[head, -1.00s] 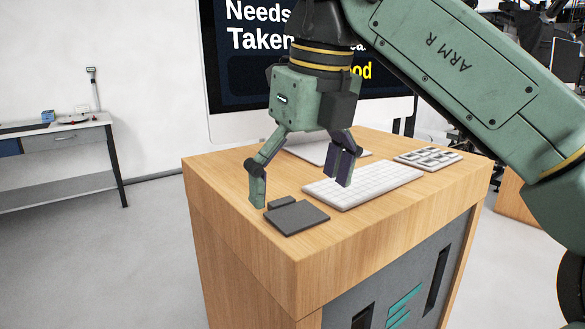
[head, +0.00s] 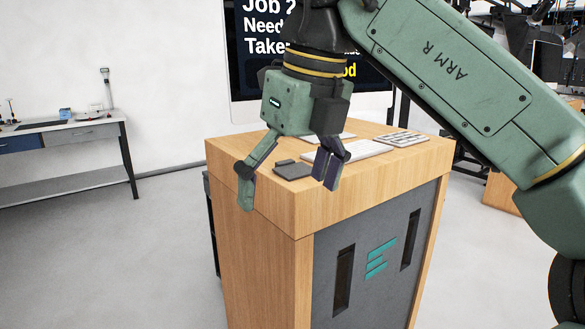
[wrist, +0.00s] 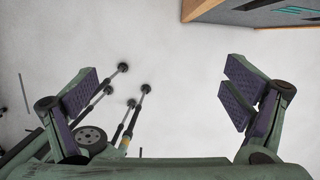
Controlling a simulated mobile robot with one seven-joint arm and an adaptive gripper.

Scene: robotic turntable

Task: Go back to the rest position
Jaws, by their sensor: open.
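My gripper (head: 288,190) is green with dark finger pads. It points down with its fingers spread wide, open and empty. In the head view it hangs in front of the wooden desk (head: 278,219) and partly covers the desktop. In the wrist view the space between the fingers (wrist: 160,95) shows only pale floor, and a corner of the desk (wrist: 203,8) is at the top right, apart from the fingers. My arm reaches in from the right.
On the desk are a dark grey flat item (head: 293,170), a white keyboard (head: 365,149), a small keypad (head: 403,138) and a large monitor (head: 245,60). A side table (head: 80,134) stands at the left wall. Floor (head: 150,250) at the left is clear.

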